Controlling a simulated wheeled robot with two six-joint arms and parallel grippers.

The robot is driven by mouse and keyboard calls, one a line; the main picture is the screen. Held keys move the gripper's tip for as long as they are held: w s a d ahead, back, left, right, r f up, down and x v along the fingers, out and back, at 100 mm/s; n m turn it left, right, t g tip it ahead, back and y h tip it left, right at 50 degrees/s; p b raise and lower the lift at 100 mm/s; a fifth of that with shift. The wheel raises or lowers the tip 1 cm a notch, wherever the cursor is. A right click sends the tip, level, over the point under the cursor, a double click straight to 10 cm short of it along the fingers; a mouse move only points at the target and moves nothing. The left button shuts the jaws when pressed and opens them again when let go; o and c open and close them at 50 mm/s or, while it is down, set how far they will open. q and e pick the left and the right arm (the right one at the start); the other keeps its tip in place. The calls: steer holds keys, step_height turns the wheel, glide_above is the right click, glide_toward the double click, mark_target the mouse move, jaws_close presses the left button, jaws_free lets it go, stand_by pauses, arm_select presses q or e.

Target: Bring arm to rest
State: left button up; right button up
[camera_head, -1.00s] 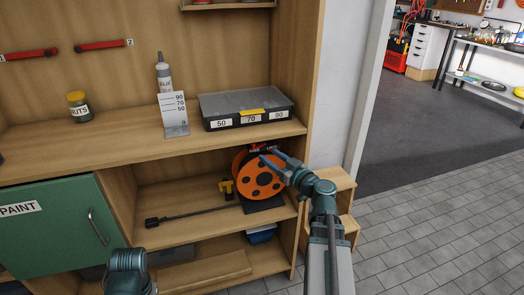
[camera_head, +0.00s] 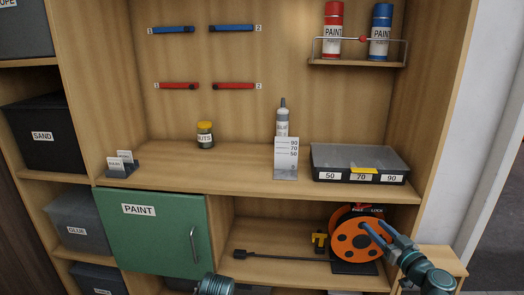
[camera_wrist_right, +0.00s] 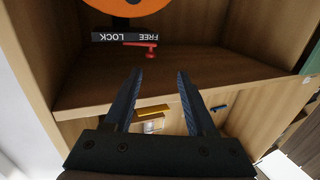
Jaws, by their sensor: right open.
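My right gripper (camera_head: 374,227) is in front of the orange cable reel (camera_head: 352,243) on the shelf below the worktop. In the right wrist view, my right gripper (camera_wrist_right: 160,73) has its fingers apart with nothing held between them. Beyond the fingers is the FREE/LOCK plate (camera_wrist_right: 130,37), upside down, with a small red lever (camera_wrist_right: 143,44) beside it, nearer the FREE end. Part of the orange reel (camera_wrist_right: 128,5) shows at the top edge. A joint of my left arm shows at the bottom of the head view; its gripper is out of frame.
The worktop holds a nuts jar (camera_head: 205,136), a glue bottle (camera_head: 282,118), a height gauge (camera_head: 285,160) and an organizer box (camera_head: 360,164). A green PAINT door (camera_head: 155,235) is shut at left. A dark cable (camera_head: 280,256) lies left of the reel. A wooden step (camera_head: 440,260) stands at right.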

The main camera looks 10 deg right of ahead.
steer(key=a+f+n+g+y+p, duration=0.2)
steer(key=a+n+g+y+p, duration=0.55)
steer(key=a, duration=1.75)
steer(key=s+a+r+m+g+h+p, duration=0.3)
steer(key=s+a+m+g+h+p, duration=0.2)
steer(key=s+a+g+h+p, duration=0.5)
steer(key=s+a+h+p, duration=0.1)
steer(key=s+p, duration=0.3)
steer(key=shift+s+r, duration=0.2)
steer(key=shift+g, duration=0.25)
